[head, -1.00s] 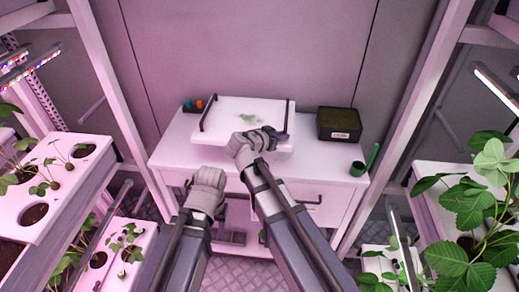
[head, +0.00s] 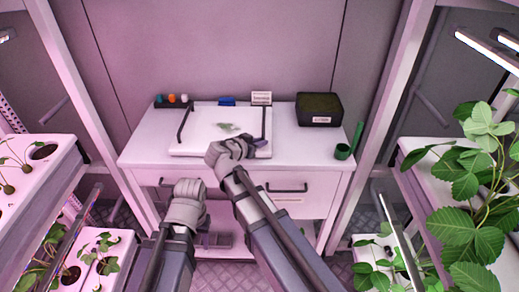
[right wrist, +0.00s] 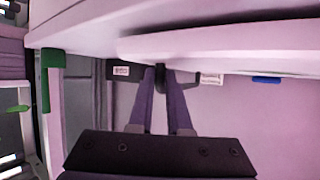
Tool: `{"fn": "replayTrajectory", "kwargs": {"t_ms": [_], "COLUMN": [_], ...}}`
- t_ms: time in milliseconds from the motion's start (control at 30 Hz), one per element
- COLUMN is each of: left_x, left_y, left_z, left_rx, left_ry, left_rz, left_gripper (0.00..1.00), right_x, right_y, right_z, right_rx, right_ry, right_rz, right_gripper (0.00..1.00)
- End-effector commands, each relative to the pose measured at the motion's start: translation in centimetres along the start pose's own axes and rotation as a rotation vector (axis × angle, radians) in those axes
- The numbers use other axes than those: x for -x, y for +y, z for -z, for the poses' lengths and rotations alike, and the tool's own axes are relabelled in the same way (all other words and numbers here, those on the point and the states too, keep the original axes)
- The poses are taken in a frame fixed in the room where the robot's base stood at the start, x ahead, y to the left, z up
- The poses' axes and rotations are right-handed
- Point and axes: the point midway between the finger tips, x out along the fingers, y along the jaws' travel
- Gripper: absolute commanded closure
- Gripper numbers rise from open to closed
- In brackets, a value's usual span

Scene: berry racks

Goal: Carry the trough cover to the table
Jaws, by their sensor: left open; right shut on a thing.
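The trough cover (head: 205,140) is a white flat panel with a dark handle along each side and a small green scrap on top. It lies level over the white table (head: 150,150); I cannot tell whether it rests on the top or hangs just above it. My right gripper (head: 245,143) is at the cover's near right side, shut on its right handle. In the right wrist view the fingers (right wrist: 161,90) meet at the dark handle, with the pale cover (right wrist: 220,45) above. My left gripper (head: 187,188) is open and empty in front of the table, its fingertips mostly hidden.
At the back of the table are small coloured bottles (head: 172,99), a blue item (head: 227,101) and a white label card (head: 261,98). Planted racks flank both sides.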

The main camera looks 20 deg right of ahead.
Motion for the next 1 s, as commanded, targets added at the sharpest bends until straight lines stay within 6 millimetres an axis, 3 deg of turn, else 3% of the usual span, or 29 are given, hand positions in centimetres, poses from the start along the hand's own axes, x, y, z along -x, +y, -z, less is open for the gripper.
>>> {"fn": "replayTrajectory", "kwargs": {"t_ms": [33,400,433,667,1000], "left_x": [-0.84,-0.91,-0.83,-0.77,-0.61], "left_y": [0.08,0.09,0.08,0.07,0.06], "left_z": [0.05,0.05,0.05,0.04,0.04], "left_rx": [0.0,0.0,0.0,0.0,0.0], "left_ry": [0.0,0.0,0.0,0.0,0.0], "left_rz": [0.0,0.0,0.0,0.0,0.0], "left_gripper": [0.5,0.5,0.5,0.5,0.5], "right_x": [-0.37,-0.4,-0.36,-0.34,-0.27], "right_y": [0.01,0.01,0.02,0.02,0.01], "right_z": [-0.74,-0.81,-0.75,-0.7,-0.56], "right_rx": [-0.001,-0.001,0.0,0.0,0.0], "right_ry": [0.001,0.001,0.0,0.0,0.0], "right_rz": [0.001,0.001,0.0,0.0,0.0], "right_gripper": [1.0,1.0,0.82,0.56,0.54]}}
